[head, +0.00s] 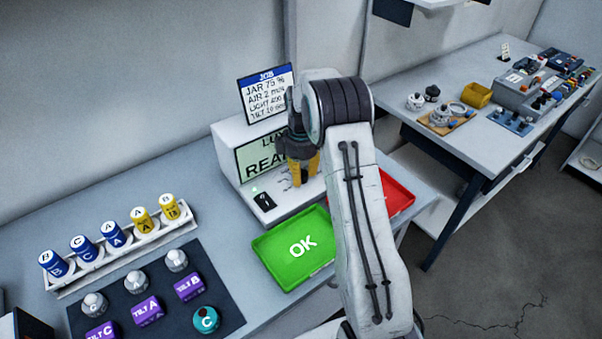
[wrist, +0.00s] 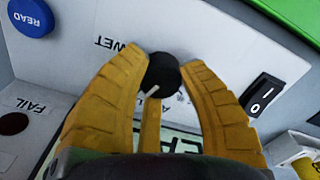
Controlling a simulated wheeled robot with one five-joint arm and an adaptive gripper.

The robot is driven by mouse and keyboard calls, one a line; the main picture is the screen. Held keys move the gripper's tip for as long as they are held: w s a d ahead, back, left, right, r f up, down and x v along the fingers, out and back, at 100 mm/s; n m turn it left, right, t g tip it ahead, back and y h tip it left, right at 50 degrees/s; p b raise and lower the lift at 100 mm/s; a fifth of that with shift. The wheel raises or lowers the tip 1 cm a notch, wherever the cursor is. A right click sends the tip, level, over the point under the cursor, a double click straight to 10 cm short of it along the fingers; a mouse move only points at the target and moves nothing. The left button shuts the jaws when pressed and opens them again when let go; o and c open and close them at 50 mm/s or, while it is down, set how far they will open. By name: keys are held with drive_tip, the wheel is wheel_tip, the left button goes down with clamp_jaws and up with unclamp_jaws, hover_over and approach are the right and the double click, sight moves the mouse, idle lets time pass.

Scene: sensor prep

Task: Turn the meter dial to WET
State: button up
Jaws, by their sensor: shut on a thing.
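The meter (head: 228,133) is a white box with a green screen on the bench, partly hidden behind my arm. Its black dial (wrist: 162,76) sits on the sloped panel, with a white pointer line aimed to the lower left in the wrist view. The word WET (wrist: 118,43) is printed upside down to the dial's upper left, away from the pointer. Other markings by the dial are partly hidden by the fingers. My gripper (head: 302,180) points down at the panel, its yellow fingers shut on the dial. The dial is hidden in the head view.
A green OK tray (head: 276,262) and a red tray (head: 398,193) lie in front. A bottle rack (head: 120,257) stands left.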

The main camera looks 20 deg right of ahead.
drive_tip(key=shift+m, duration=0.3)
drive_tip(key=m, duration=0.3)
drive_tip(key=shift+f+b, duration=0.1)
drive_tip(key=shift+b, duration=0.25)
drive_tip(key=m, duration=0.4)
drive_tip(key=shift+s, duration=0.1)
drive_tip(key=m, duration=0.4)
drive_tip(key=shift+b, duration=0.4)
drive_tip(key=shift+m, duration=2.1)
drive_tip(key=o, duration=1.2)
drive_tip(key=shift+r, duration=0.2)
